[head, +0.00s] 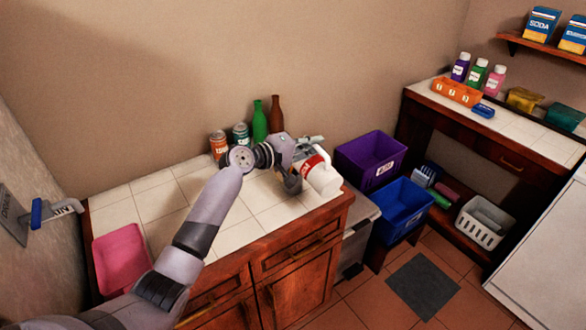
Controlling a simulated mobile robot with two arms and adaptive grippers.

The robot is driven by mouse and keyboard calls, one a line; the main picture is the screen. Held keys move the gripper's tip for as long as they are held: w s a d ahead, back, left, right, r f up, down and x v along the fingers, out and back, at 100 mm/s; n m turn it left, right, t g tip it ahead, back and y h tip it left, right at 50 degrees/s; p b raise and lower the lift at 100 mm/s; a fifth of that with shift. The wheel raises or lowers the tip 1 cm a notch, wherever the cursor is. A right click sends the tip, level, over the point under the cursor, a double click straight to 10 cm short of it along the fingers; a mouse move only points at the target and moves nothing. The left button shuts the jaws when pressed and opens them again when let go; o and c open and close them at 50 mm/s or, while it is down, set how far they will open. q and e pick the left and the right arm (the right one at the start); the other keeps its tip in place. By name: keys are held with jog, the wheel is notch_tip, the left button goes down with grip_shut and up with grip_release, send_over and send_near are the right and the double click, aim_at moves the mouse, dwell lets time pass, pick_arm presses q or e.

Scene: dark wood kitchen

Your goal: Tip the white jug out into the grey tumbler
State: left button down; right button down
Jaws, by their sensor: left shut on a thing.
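The white jug (325,179) with a red patch on its side is at the right end of the white-tiled counter. My left gripper (301,163) is shut on it, coming from the left. The jug looks tilted. Whether its base touches the tiles, I cannot tell. I cannot make out the grey tumbler; it may be hidden behind my gripper and arm. My right gripper is out of view.
A green bottle (260,121), a brown bottle (276,115) and two cans (219,145) (241,134) stand behind my wrist. A pink tray (121,259) lies at the counter's left. Purple (371,158) and blue (403,209) bins stand right of the counter. The middle-left tiles (160,203) are clear.

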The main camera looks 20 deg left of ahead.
pick_arm(q)
jog(key=shift+w+a+n, duration=0.4)
jog(key=shift+a+n, duration=0.1)
dwell(1.2)
